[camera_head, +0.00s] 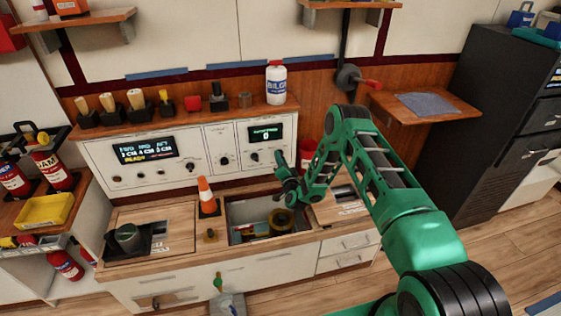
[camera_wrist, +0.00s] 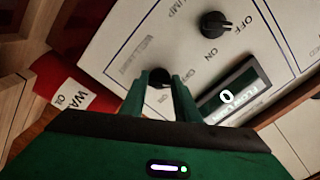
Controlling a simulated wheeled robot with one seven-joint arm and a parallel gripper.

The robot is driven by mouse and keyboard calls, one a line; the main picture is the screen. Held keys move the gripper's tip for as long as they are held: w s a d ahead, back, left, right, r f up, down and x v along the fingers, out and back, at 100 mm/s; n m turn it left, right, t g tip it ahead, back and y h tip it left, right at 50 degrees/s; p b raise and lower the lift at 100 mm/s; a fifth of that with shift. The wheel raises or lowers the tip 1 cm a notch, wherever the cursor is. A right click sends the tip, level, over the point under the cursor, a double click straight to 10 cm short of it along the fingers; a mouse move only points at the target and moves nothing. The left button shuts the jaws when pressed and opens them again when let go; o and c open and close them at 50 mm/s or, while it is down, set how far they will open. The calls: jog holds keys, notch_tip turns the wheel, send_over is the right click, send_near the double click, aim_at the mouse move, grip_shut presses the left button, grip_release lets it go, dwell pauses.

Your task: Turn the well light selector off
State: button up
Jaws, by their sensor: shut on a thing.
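My gripper (camera_head: 283,162) is at the front of the white control panel (camera_head: 194,167), at its right end. In the wrist view my gripper (camera_wrist: 162,78) has both fingers on either side of a small black selector knob (camera_wrist: 158,98) and is shut on it. Lettering beside this knob is small and partly hidden, so its name and exact setting cannot be read surely. In the head view my gripper hides this knob. A second black knob (camera_wrist: 215,24), marked PUMP with OFF and ON, stands apart from the fingers; it also shows in the head view (camera_head: 254,156).
A lit display (camera_wrist: 235,93) reading 0 sits close to the fingers. Below the panel is an open well (camera_head: 246,236) in the counter, with an orange cone (camera_head: 206,196) to its left. A white bottle (camera_head: 276,82) stands on the shelf above.

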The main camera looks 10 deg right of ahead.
jog(key=shift+s+a+f+n, duration=0.15)
jog(key=shift+s+f+n, duration=0.2)
jog(key=shift+n, duration=0.35)
jog(key=o, duration=1)
jog(key=shift+w, duration=0.15)
jog(key=shift+o, duration=0.2)
jog(key=shift+r, duration=0.15)
jog(key=s, duration=1)
jog(key=shift+s, duration=0.3)
